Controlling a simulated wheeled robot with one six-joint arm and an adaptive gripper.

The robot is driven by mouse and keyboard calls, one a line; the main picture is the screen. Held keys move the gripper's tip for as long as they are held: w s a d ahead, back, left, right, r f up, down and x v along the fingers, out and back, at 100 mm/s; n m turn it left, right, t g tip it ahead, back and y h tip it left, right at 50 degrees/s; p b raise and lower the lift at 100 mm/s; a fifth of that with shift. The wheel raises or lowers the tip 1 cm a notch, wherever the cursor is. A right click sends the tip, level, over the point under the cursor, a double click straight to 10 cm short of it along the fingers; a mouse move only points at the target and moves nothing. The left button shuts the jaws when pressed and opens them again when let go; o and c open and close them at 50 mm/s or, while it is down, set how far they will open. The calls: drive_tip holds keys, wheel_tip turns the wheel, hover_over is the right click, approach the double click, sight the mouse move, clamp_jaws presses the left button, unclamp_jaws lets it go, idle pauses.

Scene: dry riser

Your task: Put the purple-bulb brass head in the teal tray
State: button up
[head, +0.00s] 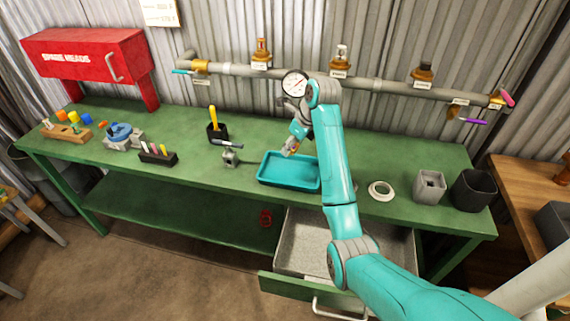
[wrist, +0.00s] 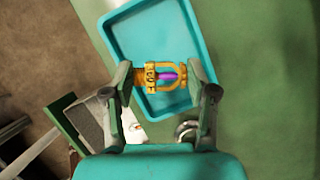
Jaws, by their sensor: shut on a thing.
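The purple-bulb brass head (wrist: 160,77) is between the two fingers of my gripper (wrist: 164,82) in the wrist view. The fingers are shut on it, one at each side, and its purple bulb shows inside the brass frame. The teal tray (head: 266,180) lies on the green bench, left of my arm in the head view. In the wrist view the tray (wrist: 122,22) lies behind the held head, which overlaps its lower part. In the head view my gripper (head: 290,148) is over the tray's back edge, and the held head is small there.
The pipe (head: 235,69) along the wall carries several brass fittings and a gauge (head: 295,84). An open drawer (head: 300,240) juts out below the bench.

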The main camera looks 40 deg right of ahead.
sight(287, 172)
drive_tip(key=shift+w+d+f, duration=0.1)
drive_tip(key=shift+w+f, duration=0.1)
drive_tip(key=shift+f, duration=0.05)
wheel_tip(287, 172, down, 10)
drive_tip(key=shift+r, duration=0.25)
drive_tip(key=o, duration=1.3)
drive_tip(key=shift+f, duration=0.1)
